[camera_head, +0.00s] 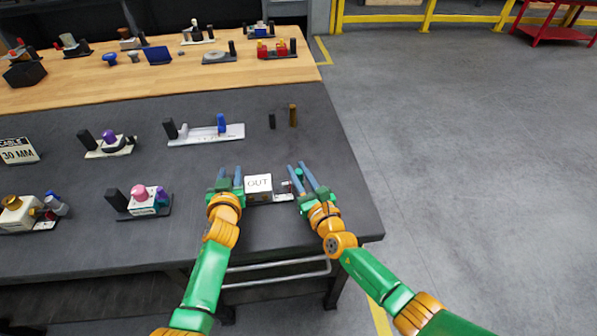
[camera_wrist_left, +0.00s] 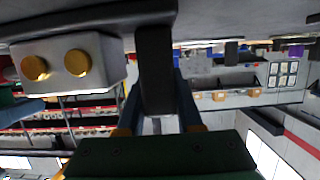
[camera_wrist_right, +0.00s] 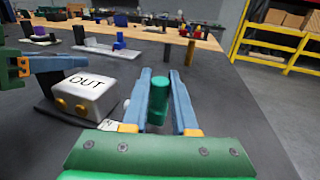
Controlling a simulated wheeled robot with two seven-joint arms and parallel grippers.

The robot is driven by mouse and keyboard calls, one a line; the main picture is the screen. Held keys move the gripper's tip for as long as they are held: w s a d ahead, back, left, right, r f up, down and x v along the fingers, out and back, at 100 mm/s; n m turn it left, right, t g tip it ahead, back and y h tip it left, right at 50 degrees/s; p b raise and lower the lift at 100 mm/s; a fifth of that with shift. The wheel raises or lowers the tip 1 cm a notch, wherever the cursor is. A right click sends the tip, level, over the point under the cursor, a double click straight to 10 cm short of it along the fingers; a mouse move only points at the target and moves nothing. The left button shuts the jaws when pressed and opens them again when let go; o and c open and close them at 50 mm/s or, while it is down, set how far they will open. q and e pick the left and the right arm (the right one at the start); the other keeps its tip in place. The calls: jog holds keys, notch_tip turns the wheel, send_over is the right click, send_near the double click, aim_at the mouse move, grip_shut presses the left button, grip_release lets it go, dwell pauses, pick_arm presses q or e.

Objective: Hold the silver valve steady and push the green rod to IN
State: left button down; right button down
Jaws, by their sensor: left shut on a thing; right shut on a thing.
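The silver valve is a pale block (camera_head: 258,187) marked OUT, near the table's front edge. In the right wrist view the valve (camera_wrist_right: 85,93) shows gold knobs on its side. My left gripper (camera_head: 230,176) is shut on a black post (camera_wrist_left: 155,70) beside the valve; the left wrist view shows the post between the blue fingers. The green rod (camera_head: 299,173) stands at the valve's right. My right gripper (camera_wrist_right: 158,100) is shut on the green rod, which shows upright between its fingers. The fingers hide part of the rod and its base.
Other fixtures stand on the dark table (camera_head: 300,110): a white plate with a blue rod (camera_head: 221,123), a purple-knobbed one (camera_head: 109,137), a pink-knobbed one (camera_head: 140,192). A black post and a brown post (camera_head: 293,115) stand behind. Open floor lies to the right.

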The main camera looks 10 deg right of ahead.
aim_at(282, 190)
jog(key=shift+a, duration=2.3)
jog(key=c, duration=0.7)
grip_release()
jog(key=shift+f, duration=0.1)
jog(key=v, duration=1.2)
jog(key=shift+d, duration=0.1)
